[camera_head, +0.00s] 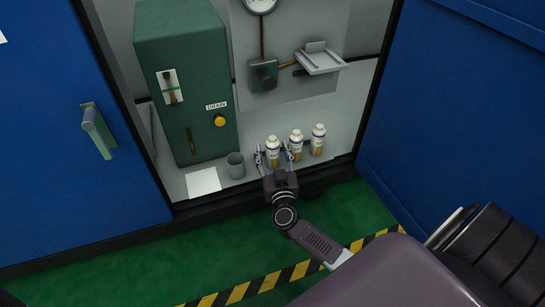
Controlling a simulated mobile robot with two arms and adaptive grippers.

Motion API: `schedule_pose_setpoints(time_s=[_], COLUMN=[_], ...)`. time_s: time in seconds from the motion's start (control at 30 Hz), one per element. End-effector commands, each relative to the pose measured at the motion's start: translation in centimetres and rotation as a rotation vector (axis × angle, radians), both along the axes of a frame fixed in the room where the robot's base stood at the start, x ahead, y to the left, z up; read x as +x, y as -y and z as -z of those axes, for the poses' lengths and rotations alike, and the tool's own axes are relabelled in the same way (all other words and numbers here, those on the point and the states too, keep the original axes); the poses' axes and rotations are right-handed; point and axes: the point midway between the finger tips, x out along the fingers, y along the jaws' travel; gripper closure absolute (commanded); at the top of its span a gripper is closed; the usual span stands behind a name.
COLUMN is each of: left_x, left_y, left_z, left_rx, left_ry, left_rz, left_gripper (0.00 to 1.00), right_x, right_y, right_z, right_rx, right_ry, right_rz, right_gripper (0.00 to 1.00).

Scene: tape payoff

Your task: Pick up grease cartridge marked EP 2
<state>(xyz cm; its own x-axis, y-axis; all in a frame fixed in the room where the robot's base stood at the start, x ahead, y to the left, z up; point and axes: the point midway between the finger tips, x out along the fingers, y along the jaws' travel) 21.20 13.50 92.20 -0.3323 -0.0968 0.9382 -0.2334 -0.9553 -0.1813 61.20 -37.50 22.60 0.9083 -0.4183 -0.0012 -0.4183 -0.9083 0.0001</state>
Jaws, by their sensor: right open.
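Three white cartridges with yellow-brown lower parts stand upright in a row on the cabinet floor: a left one (273,146), a middle one (296,141) and a right one (318,138). Their markings are too small to read, so I cannot tell which is EP 2. My right gripper (274,156) is open, with one finger on each side of the left cartridge. Its right finger is in the gap by the middle cartridge. I cannot tell whether the fingers touch either one. My left gripper is not in view.
A green housing (183,80) with a DRAIN label and yellow knob (220,121) stands at the left in the cabinet. A grey cup (235,164) and white sheet (202,182) are left of the cartridges. Blue doors (75,190) flank the opening. A small tray (320,61) hangs behind.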

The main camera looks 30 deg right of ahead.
Motion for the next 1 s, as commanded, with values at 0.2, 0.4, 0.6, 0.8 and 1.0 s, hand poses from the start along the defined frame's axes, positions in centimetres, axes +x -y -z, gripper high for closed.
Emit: schedule_pose_setpoints(time_s=[0.2,0.4,0.6,0.8,1.0], left_x=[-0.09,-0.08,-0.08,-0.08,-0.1], left_y=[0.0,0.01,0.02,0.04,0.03], left_z=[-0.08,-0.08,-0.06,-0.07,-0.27], left_rx=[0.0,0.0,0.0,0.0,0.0], left_ry=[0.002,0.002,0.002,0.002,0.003], left_rz=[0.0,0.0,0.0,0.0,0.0], left_gripper=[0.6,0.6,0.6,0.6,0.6], right_x=[0.09,0.08,0.07,0.1,0.09], right_y=[0.06,0.05,0.03,0.03,0.02], right_z=[-0.05,-0.04,-0.03,-0.11,-0.33], right_rx=[-0.001,0.0,0.0,0.0,0.0], right_ry=[0.0,0.0,0.0,0.001,0.001], right_rz=[0.0,0.0,0.0,0.0,0.0], right_gripper=[0.48,0.68,0.9,1.0,1.0])
